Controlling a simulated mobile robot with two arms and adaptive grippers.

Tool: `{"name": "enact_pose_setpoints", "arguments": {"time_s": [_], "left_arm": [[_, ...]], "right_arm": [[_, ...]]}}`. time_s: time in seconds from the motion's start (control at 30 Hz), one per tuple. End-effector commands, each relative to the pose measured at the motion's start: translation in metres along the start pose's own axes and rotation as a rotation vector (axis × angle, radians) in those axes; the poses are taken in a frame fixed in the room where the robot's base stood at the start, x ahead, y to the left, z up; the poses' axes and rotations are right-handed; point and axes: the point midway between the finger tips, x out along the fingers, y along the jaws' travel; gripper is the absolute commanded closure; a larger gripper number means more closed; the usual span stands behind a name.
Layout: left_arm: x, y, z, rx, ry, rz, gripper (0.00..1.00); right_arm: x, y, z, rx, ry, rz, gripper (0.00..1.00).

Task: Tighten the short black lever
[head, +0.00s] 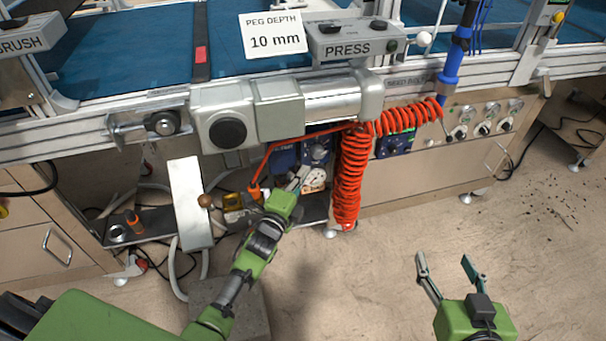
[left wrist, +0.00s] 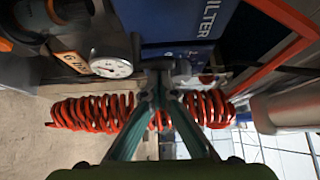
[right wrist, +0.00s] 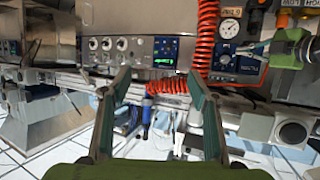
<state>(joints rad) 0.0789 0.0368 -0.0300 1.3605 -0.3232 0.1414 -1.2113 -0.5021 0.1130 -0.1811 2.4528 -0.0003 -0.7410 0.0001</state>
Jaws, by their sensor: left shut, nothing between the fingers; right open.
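My left gripper (head: 303,177) is at the blue filter unit under the rail, beside a round white gauge (head: 314,178). In the left wrist view its fingertips (left wrist: 159,78) are together, with nothing held between them. A small dark grey fitting (left wrist: 180,67) shows right at the tips; I cannot tell whether they touch it. I cannot clearly pick out the short black lever; the fingers and the shadow hide part of this area. My right gripper (head: 446,262) is open and empty above the floor at the lower right, apart from the bench.
A coiled orange hose (head: 352,180) hangs just right of my left gripper. The press cylinder (head: 330,98) is above. Open floor lies around my right gripper.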

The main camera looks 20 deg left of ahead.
Motion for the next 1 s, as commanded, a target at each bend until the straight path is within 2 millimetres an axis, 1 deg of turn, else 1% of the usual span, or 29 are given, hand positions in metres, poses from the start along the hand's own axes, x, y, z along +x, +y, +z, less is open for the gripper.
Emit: {"name": "enact_pose_setpoints", "arguments": {"time_s": [0.27, 0.43, 1.0], "left_arm": [[-0.001, 0.000, 0.001, 0.003, 0.009, 0.001, 1.00], [-0.004, -0.001, 0.003, 0.005, 0.046, 0.001, 1.00], [-0.011, 0.000, 0.007, 0.002, 0.128, 0.002, 1.00]], "right_arm": [[0.000, 0.000, 0.001, 0.000, -0.010, 0.000, 0.45], [-0.006, 0.004, 0.024, 0.000, -0.110, 0.007, 0.45], [-0.019, 0.008, 0.059, 0.001, -0.274, 0.017, 0.45]]}}
